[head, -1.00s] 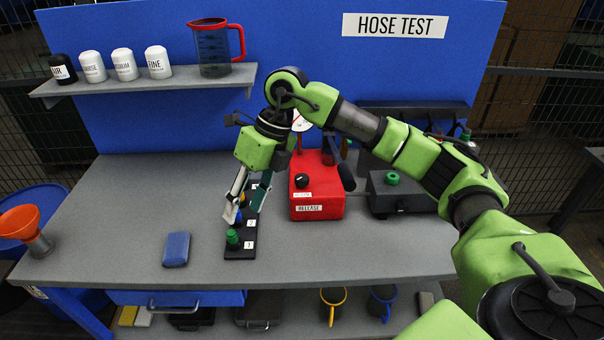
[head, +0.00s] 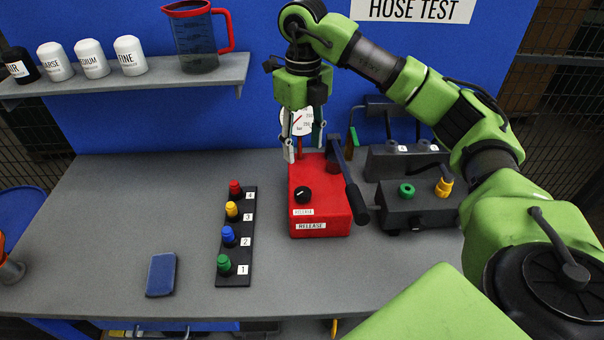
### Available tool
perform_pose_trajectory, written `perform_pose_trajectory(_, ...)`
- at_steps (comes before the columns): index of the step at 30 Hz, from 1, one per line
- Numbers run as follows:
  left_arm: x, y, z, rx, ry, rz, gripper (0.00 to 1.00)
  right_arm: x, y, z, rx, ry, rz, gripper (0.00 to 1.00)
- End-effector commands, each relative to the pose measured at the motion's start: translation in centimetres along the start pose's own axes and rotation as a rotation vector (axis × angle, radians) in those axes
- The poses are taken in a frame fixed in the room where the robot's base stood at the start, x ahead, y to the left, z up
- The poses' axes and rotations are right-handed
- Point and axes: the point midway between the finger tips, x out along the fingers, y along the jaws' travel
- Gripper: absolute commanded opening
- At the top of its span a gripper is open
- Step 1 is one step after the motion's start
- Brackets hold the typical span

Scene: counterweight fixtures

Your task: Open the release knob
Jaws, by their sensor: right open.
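The release knob (head: 304,194) is a small black knob on top of the red pump box (head: 320,215), whose front carries a RELEASE label (head: 311,226). A black lever (head: 354,193) sticks out along the box's right side, and a round gauge (head: 297,121) stands behind it. My right gripper (head: 302,156) points down above the back of the red box, fingers apart and empty. It is behind and above the knob, not touching it. The fingers partly cover the gauge. My left gripper is not in view.
A black strip (head: 233,270) with numbered red, yellow, blue and green plugs lies left of the box. A dark fixture (head: 416,209) with green and yellow fittings stands to the right. A blue pad (head: 161,274) lies front left. The shelf (head: 140,84) holds bottles and a jug.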

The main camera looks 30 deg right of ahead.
Motion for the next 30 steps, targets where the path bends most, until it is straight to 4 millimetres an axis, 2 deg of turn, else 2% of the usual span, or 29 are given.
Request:
perform_pose_trajectory(5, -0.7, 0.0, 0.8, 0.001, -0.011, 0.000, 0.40, 1.6, 0.0, -0.1, 0.000, 0.005, 0.000, 0.45)
perform_pose_trajectory(13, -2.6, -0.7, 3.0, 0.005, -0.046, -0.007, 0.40, 7.1, 0.0, -0.2, 0.000, 0.008, 0.001, 0.45)
perform_pose_trajectory(17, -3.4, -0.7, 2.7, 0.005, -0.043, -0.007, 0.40, 9.7, 0.0, -0.1, 0.000, 0.006, 0.001, 0.45)
perform_pose_trajectory(21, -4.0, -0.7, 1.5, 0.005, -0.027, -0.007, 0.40, 11.9, 0.1, -0.1, -0.001, 0.004, 0.001, 0.45)
perform_pose_trajectory(25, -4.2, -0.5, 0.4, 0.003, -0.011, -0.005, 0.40, 13.2, 0.1, -0.1, 0.000, 0.002, 0.001, 0.45)
perform_pose_trajectory(30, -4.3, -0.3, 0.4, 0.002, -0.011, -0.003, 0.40, 13.8, 0.0, 0.0, -0.001, 0.001, 0.001, 0.45)
